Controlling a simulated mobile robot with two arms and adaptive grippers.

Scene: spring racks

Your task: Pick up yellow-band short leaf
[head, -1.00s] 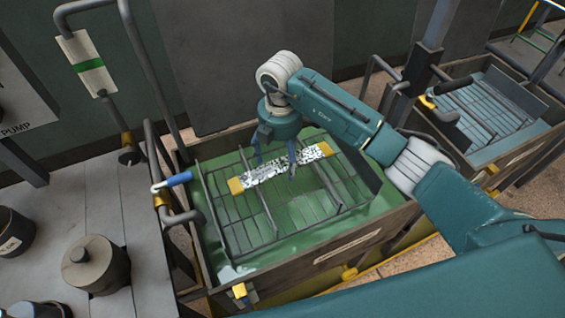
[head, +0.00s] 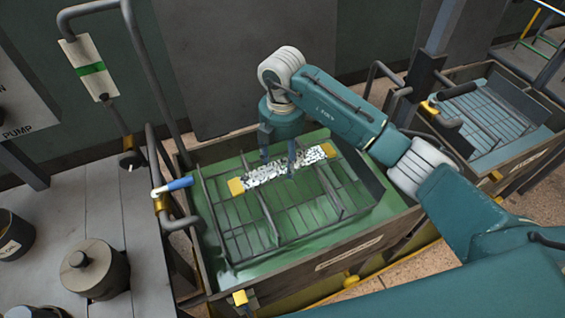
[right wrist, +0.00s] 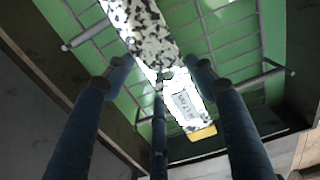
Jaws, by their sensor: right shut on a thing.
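The yellow-band short leaf (head: 283,169) is a flat, speckled black-and-white strip with yellow ends, lying across or just above the bars of the rack (head: 232,236) in the green tank. My right gripper (head: 278,163) comes down over its middle, fingers on either side, shut on it. The right wrist view shows the speckled leaf (right wrist: 152,42) between the fingers of the gripper (right wrist: 160,75), with a pale label and one yellow end (right wrist: 203,134). I cannot tell whether the leaf touches the bars. My left gripper is not in view.
The tank's wooden front wall (head: 345,255) and a pipe with a blue handle (head: 174,186) border the rack. A second tank (head: 495,115) stands at the right. A lidded pot (head: 94,270) stands on the bench at left. A green-banded tag (head: 90,68) hangs behind.

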